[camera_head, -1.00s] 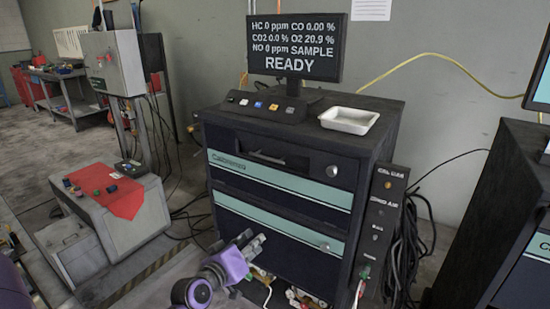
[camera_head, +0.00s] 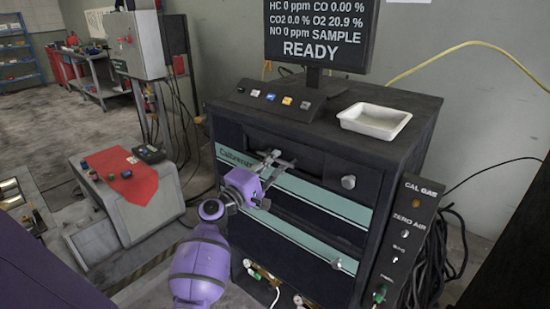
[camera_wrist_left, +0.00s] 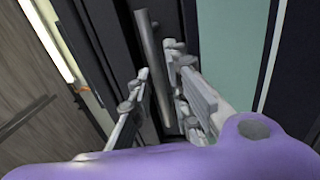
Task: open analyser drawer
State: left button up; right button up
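The analyser cabinet (camera_head: 395,160) is dark with teal stripes. In the left wrist view the handle bar (camera_wrist_left: 149,55) runs between the two fingers of the left gripper (camera_wrist_left: 160,75). The fingers are apart, with gaps beside the bar. My right gripper is not in view.
A white tray (camera_head: 376,121) and a monitor (camera_head: 318,35) reading READY stand on the cabinet top. A side panel (camera_head: 408,235) with cables is at the right. A grey box with a red cloth (camera_head: 122,176) stands at the left.

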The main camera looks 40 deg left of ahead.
pick_arm(q)
jog(key=shift+w+r, duration=0.15)
jog(key=shift+w, duration=0.35)
jog(key=c, duration=0.3)
grip_shut()
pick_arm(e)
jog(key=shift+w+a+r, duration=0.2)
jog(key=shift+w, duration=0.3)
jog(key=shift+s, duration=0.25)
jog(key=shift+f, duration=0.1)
